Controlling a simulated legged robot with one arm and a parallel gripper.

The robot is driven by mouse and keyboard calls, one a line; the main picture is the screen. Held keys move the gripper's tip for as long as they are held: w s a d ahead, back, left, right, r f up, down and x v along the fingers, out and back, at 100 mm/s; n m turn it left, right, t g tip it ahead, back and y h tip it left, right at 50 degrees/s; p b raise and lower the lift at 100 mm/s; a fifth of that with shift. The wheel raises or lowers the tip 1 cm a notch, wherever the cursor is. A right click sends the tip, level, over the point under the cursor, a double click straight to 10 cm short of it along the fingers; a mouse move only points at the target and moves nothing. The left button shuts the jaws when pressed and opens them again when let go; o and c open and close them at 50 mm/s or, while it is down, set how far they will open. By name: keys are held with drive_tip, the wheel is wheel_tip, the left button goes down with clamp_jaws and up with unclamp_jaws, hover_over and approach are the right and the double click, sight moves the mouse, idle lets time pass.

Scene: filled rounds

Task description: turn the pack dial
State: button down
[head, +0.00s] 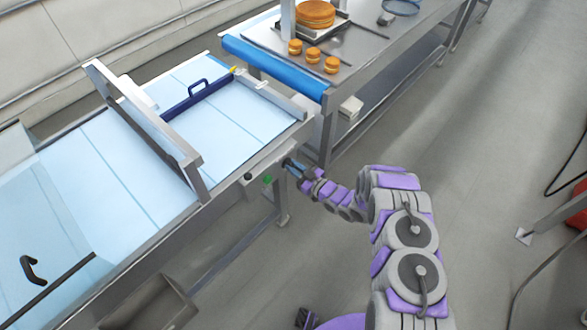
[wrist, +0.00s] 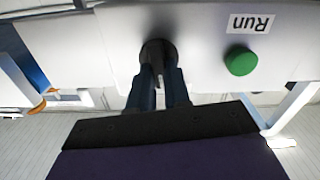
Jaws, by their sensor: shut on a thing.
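The pack dial (wrist: 158,52) is a dark round knob on the pale side panel of the conveyor machine. In the wrist view my gripper (wrist: 160,72) has its two fingers closed around the dial, covering part of it. In the head view my gripper (head: 291,165) reaches the conveyor's near side, and the dial is a small dark spot at its fingertips. Any marks around the dial are hidden or too small to read.
A green button (wrist: 241,61) sits beside the dial under an upside-down "Run" label (wrist: 250,23). A blue bar with a handle (head: 197,96) lies across the conveyor belt (head: 215,125). Round baked items (head: 313,55) stand on the steel table behind. The floor at right is largely clear.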

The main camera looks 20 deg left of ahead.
drive_tip(key=shift+w+d+f+m+b, duration=0.1)
drive_tip(key=shift+m, duration=1.15)
drive_tip(key=shift+w+d+m+b, duration=0.1)
drive_tip(key=shift+m+b, duration=0.05)
drive_tip(key=shift+m, duration=1.15)
drive_tip(key=shift+w+f+m+b, duration=0.1)
drive_tip(key=shift+m, duration=1.15)
drive_tip(key=c, duration=1.3)
unclamp_jaws()
drive_tip(key=shift+o, duration=1.1)
drive_tip(key=shift+r, duration=0.1)
drive_tip(key=v, duration=1.7)
drive_tip(key=shift+d+p, duration=0.2)
drive_tip(key=shift+p, duration=0.25)
drive_tip(key=shift+s, duration=0.1)
